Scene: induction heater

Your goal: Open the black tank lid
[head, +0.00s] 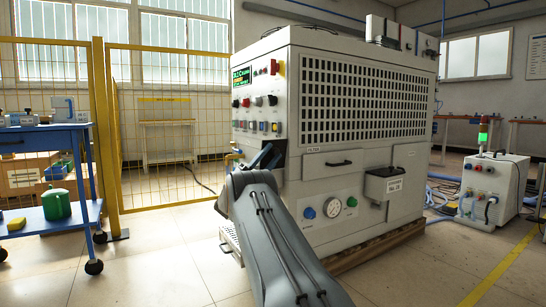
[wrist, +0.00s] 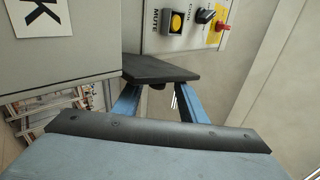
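In the wrist view a flat black plate (wrist: 160,70), which looks like the tank lid, lies just beyond my fingertips. It adjoins a grey box (wrist: 75,55) with a white label ending in "K". My gripper (wrist: 158,106) has its two blue fingers apart, with a gap between them. Their tips reach the plate's near edge; I cannot tell whether they touch it. A small dark knob shows under the plate. In the head view my gripper (head: 266,157) is at the front left corner of the machine, and my arm hides most of the box there.
The large machine (head: 365,95) has a panel with a yellow MUTE button (wrist: 175,22) close beyond the plate. Another box with a black top (head: 388,171) is on its right side. A blue cart (head: 40,140) stands left. Floor between cart and machine is clear.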

